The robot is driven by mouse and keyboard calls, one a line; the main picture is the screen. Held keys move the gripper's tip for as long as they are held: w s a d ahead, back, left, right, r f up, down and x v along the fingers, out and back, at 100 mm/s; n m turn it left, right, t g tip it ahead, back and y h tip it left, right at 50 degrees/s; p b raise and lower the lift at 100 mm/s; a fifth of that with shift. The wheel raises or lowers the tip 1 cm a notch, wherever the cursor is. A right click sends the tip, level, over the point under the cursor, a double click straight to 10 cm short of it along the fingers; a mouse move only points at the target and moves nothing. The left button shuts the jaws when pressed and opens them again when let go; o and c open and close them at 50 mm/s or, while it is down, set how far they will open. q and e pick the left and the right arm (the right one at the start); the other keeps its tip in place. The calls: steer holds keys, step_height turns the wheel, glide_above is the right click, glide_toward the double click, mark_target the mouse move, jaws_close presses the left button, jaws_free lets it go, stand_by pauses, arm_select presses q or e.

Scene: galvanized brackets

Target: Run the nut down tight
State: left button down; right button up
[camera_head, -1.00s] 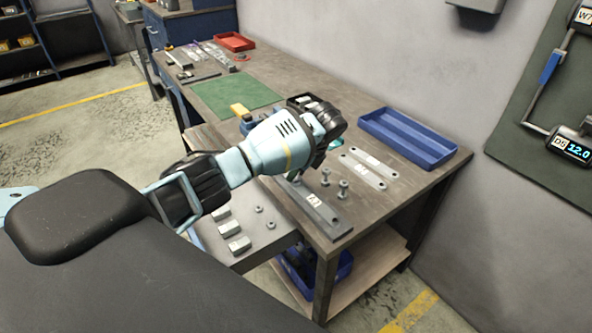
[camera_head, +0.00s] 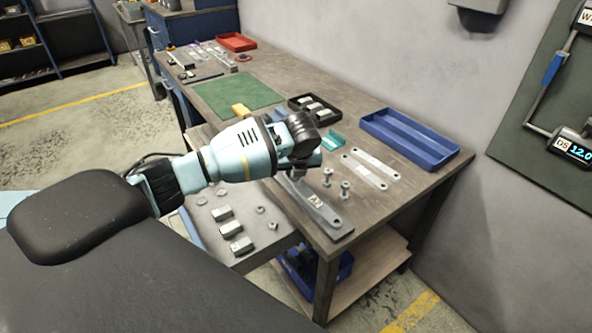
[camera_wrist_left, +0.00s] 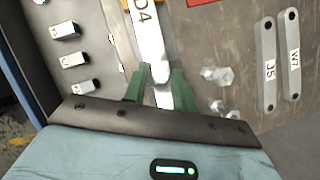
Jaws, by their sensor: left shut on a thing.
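My left gripper (camera_head: 300,168) is low over the workbench, at the back end of a grey labelled bar (camera_head: 322,208). In the left wrist view its green fingers (camera_wrist_left: 158,84) stand on both sides of a long silver piece labelled D4 or 04 (camera_wrist_left: 148,42) and are shut on it. Small nuts (camera_head: 262,211) lie on the lower grey surface. I cannot see a nut at my fingertips. My right gripper is not in view.
Two flat labelled bars (camera_head: 364,168) lie right of the bolts. A blue tray (camera_head: 440,158), a black tray (camera_head: 333,112) with metal blocks and a teal piece (camera_head: 333,139) stand behind. Several metal blocks (camera_head: 232,229) lie at lower left. A green mat (camera_head: 235,93) is farther back.

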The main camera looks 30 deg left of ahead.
arm_select(q)
steer(key=m, duration=0.1)
steer(key=m+h, duration=0.1)
steer(key=shift+s+d+f+m, duration=0.2)
steer(key=shift+d+f+m, duration=0.1)
steer(key=shift+f, duration=0.05)
steer(key=shift+f+m+t+h, duration=0.1)
steer(key=shift+m+t+h, duration=0.3)
steer(key=shift+m, duration=0.8)
steer(key=m+h+b, duration=0.1)
steer(key=m, duration=0.3)
steer(key=shift+f+h, duration=0.1)
steer(key=shift+h, duration=0.3)
steer(key=m+h+b, duration=0.1)
steer(key=m+b, duration=0.2)
steer(key=b, duration=0.1)
steer(key=shift+d+m+h, duration=0.1)
steer(key=shift+m+h, duration=0.3)
steer(key=shift+r, duration=0.2)
steer(key=c, duration=1.5)
jaws_free()
steer(key=shift+o, duration=0.5)
steer(key=shift+r, duration=0.1)
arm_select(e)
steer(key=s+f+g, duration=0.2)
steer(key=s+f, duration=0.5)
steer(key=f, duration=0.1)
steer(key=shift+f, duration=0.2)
